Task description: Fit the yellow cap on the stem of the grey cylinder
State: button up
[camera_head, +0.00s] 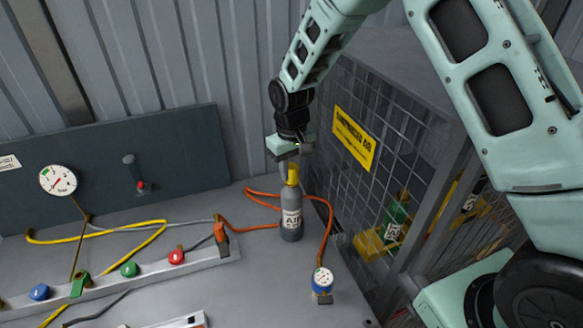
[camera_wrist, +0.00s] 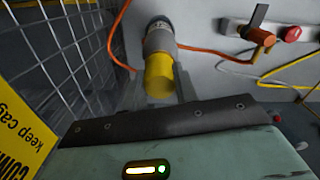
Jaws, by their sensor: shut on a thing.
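The yellow cap (camera_head: 293,175) is between the fingers of my gripper (camera_head: 292,166), which is shut on it. The cap is in line with the cylinder's top in the head view. In the wrist view the cap (camera_wrist: 159,77) covers the stem from sight, with the cylinder (camera_wrist: 158,40) behind it and my fingers (camera_wrist: 161,92) on both sides. I cannot tell whether the cap sits on the stem or just above it.
A wire mesh cage (camera_head: 350,170) with a yellow sign (camera_head: 354,138) stands close on the right. An orange hose (camera_head: 262,194) loops around the cylinder. A blue gauge (camera_head: 322,281) is in front, and a rail with coloured knobs (camera_head: 130,269) lies to the left.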

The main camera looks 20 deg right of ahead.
jog(key=o, duration=1.1)
jog(key=shift+c, duration=0.2)
jog(key=shift+r, duration=0.1)
notch_tip(320, 180, up, 17)
jog(key=b, duration=0.4)
jog(key=s+a+f+n+b, duration=0.15)
jog(key=s+a, duration=0.25)
jog(key=s, duration=0.4)
jog(key=s+a+f+n+b, duration=0.15)
jog(key=s+a, duration=0.25)
jog(key=s, duration=0.4)
jog(key=s+d+f+n, duration=0.1)
jog(key=s+f, duration=0.2)
jog(key=s, duration=0.5)
jog(key=s+f+n, duration=0.1)
jog(key=s+f, duration=0.2)
jog(key=s, duration=0.5)
jog(key=shift+d+f+y, duration=0.3)
jog(key=shift+d+f, duration=0.05)
jog(key=shift+f, duration=0.05)
